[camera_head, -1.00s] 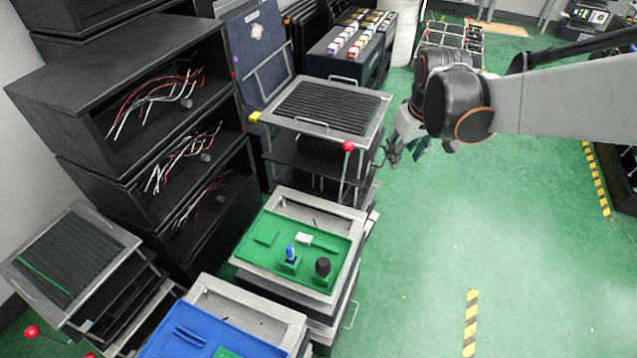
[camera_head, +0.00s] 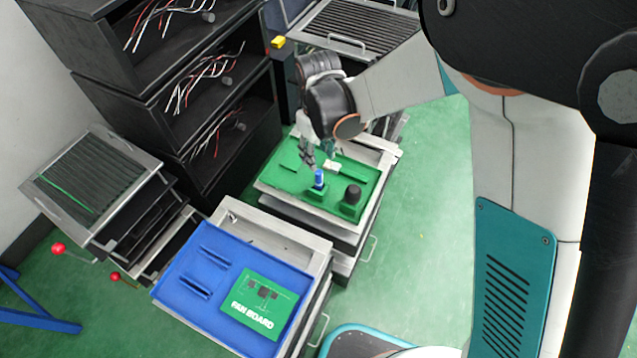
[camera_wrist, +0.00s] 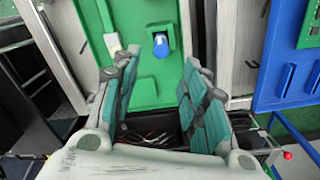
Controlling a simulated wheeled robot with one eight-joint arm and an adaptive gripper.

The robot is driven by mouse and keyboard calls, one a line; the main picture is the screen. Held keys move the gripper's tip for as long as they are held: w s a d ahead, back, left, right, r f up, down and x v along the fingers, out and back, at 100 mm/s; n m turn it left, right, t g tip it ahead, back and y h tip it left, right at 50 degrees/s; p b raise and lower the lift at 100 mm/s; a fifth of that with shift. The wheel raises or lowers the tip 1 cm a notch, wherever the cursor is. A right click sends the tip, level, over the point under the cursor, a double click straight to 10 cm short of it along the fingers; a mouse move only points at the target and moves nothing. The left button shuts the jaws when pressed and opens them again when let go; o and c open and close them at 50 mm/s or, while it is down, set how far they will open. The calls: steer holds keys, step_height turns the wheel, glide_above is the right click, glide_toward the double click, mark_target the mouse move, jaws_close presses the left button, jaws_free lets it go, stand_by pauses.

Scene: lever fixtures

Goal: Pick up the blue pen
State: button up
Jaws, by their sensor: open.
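The blue pen (camera_head: 319,178) stands upright in a small green holder on the green tray (camera_head: 280,178). In the wrist view the pen (camera_wrist: 161,46) shows end-on near the top, beyond and between the fingertips. My gripper (camera_head: 318,160) is above the tray, just up and left of the pen in the head view. In the wrist view my gripper (camera_wrist: 172,55) has its two teal-padded fingers spread wide, with nothing between them. I cannot tell its exact height above the pen.
A black knob (camera_head: 351,195) stands on the tray right of the pen. A white-handled tool (camera_head: 332,165) lies behind it. A blue tray (camera_head: 215,285) with a green board (camera_head: 262,303) is in front. Black shelves with wires (camera_head: 190,90) stand at the left.

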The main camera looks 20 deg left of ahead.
mark_target(319, 172)
step_height(319, 172, down, 9)
steer(key=b, duration=0.3)
steer(key=shift+s+d+f+b, duration=0.1)
steer(key=shift+b, duration=0.25)
steer(key=c, duration=0.9)
